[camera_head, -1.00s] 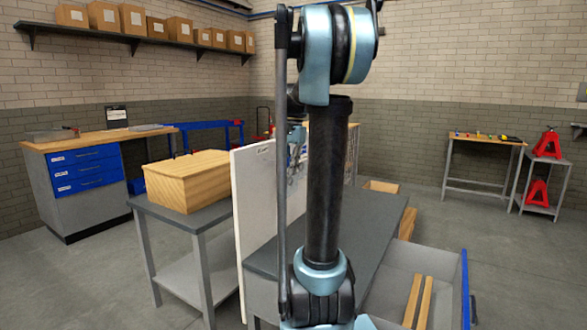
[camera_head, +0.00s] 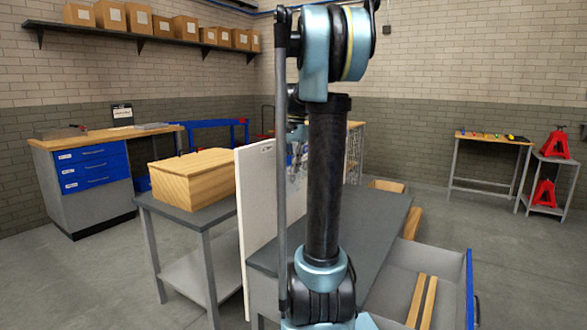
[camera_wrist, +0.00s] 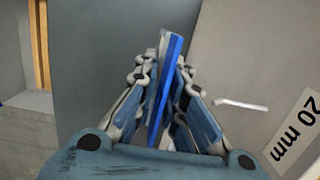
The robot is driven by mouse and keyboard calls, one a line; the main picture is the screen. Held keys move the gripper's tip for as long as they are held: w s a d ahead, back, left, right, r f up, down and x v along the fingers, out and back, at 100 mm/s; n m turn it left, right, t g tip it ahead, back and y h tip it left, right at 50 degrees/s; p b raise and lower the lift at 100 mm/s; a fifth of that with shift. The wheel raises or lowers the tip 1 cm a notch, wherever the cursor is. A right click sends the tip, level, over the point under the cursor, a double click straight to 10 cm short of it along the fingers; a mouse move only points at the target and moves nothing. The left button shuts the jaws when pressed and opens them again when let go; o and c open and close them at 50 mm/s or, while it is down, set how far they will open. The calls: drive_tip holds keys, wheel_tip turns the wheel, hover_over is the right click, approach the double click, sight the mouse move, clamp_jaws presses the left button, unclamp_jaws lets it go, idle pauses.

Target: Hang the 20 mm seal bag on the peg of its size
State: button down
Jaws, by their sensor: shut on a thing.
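In the wrist view my gripper (camera_wrist: 168,85) is shut on a thin blue and pale item, the seal bag (camera_wrist: 167,80), seen nearly edge-on. No size mark on it can be read. To the right is the pale board (camera_wrist: 230,60) with a short white peg (camera_wrist: 240,104) and a "20 mm" label (camera_wrist: 294,130). The bag is left of the peg and apart from it in the picture. In the head view the white board (camera_head: 256,205) stands upright between the tables. There my gripper is mostly hidden behind my arm.
A grey table (camera_head: 385,225) stands right of the board, with an open drawer (camera_head: 450,275) holding wooden strips at its front right. A wooden box (camera_head: 190,185) sits on the table to the left. Open floor lies at the right.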

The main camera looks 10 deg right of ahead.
drive_tip(key=w+a+f, duration=0.1)
drive_tip(key=w+a, duration=0.4)
drive_tip(key=shift+w+a+f, duration=0.15)
drive_tip(key=shift+w+a, duration=0.15)
drive_tip(key=shift+a, duration=0.05)
idle(0.9)
drive_tip(key=shift+s+d+f, duration=0.1)
drive_tip(key=shift+s, duration=0.05)
idle(0.5)
drive_tip(key=c, duration=1.3)
unclamp_jaws()
